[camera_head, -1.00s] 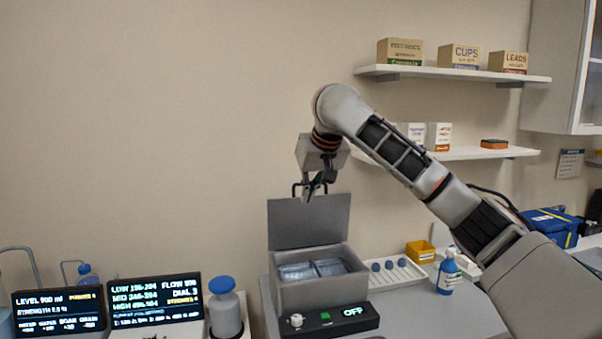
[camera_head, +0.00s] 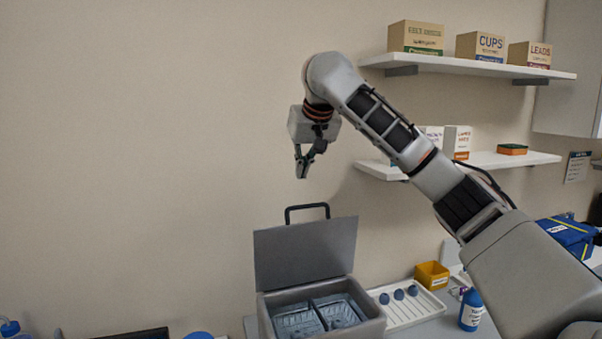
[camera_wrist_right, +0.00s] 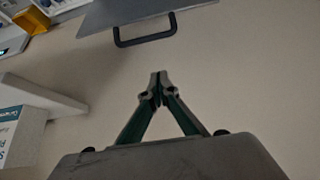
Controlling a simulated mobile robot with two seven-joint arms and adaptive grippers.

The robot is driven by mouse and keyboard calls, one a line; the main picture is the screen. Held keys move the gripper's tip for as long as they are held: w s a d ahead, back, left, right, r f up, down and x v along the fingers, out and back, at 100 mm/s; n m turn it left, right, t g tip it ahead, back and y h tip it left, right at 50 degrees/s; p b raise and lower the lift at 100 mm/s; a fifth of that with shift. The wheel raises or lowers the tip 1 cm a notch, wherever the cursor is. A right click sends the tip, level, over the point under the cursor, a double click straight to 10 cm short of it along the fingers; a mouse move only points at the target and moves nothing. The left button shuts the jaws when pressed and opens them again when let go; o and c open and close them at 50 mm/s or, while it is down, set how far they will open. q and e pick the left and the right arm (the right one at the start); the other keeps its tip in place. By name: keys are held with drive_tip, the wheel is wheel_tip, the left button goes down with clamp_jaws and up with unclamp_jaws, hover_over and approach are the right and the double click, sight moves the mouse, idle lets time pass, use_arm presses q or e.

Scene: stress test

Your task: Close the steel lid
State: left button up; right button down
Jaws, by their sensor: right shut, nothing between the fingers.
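The steel lid (camera_head: 305,252) stands upright, open, at the back of a grey steel box (camera_head: 372,325) in the head view. A dark handle (camera_head: 307,209) sticks up from its top edge. Inside the box lie wrapped packs (camera_head: 320,313). My right gripper (camera_head: 302,175) is shut and empty, above the handle and apart from it, pointing down. In the right wrist view the shut fingertips (camera_wrist_right: 158,75) show against the wall, with the lid (camera_wrist_right: 140,12) and its handle (camera_wrist_right: 146,31) beyond them. My left gripper is not in view.
A tray with blue round knobs (camera_head: 405,308), a yellow bin (camera_head: 431,275) and a blue bottle (camera_head: 471,309) stand right of the box. Wall shelves (camera_head: 465,66) with boxes are at the upper right. The wall left of the lid is clear.

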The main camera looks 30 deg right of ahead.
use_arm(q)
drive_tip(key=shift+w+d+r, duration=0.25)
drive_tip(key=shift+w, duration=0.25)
use_arm(e)
wheel_tip(320, 180, down, 8)
drive_tip(key=shift+w+d+r, duration=0.15)
drive_tip(key=shift+w+r, duration=0.05)
drive_tip(key=shift+w, duration=0.2)
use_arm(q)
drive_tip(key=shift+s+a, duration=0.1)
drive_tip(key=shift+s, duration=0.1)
